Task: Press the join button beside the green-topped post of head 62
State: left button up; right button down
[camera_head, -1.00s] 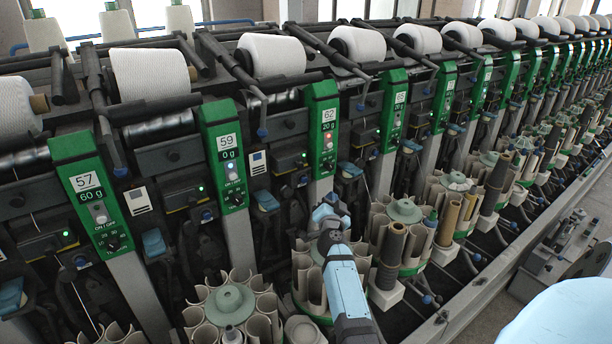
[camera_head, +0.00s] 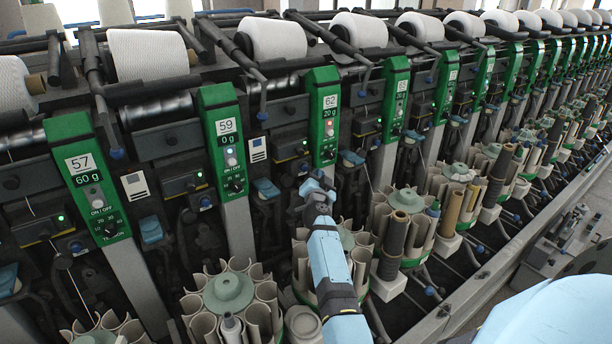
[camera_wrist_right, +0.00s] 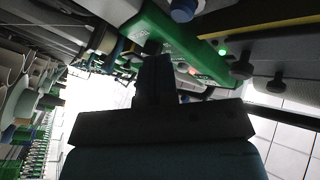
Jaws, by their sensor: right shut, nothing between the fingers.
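The green-topped post of head 62 (camera_head: 323,112) stands near the middle of the head view, with a "20 g" label, a small pale button and a dark dial on its face. To its left is a dark box with a yellow edge (camera_head: 290,147). I cannot clearly pick out the join button. My right gripper (camera_head: 314,184) is just below the post's green top, its tips small and partly hidden. In the right wrist view the gripper (camera_wrist_right: 154,72) is shut and empty, close to a green post (camera_wrist_right: 178,38). A green light (camera_wrist_right: 222,52) and dark knobs show beside that post. My left gripper is not in view.
Post 59 (camera_head: 221,125) stands to the left and post 65 (camera_head: 396,95) to the right. Round bobbin magazines (camera_head: 229,291) stand below the heads, close to my right forearm. White yarn cones (camera_head: 273,38) line the top.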

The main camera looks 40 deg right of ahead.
jog(key=shift+w+d+r, duration=0.1)
jog(key=shift+w+d, duration=0.05)
jog(key=shift+w, duration=0.9)
jog(key=shift+w, duration=0.15)
dwell(1.2)
jog(key=shift+w, duration=0.25)
jog(key=shift+w+d, duration=0.1)
jog(key=shift+w, duration=0.35)
dwell(0.6)
jog(key=shift+s, duration=0.1)
jog(key=shift+s+p, duration=0.6)
jog(key=shift+s, duration=0.2)
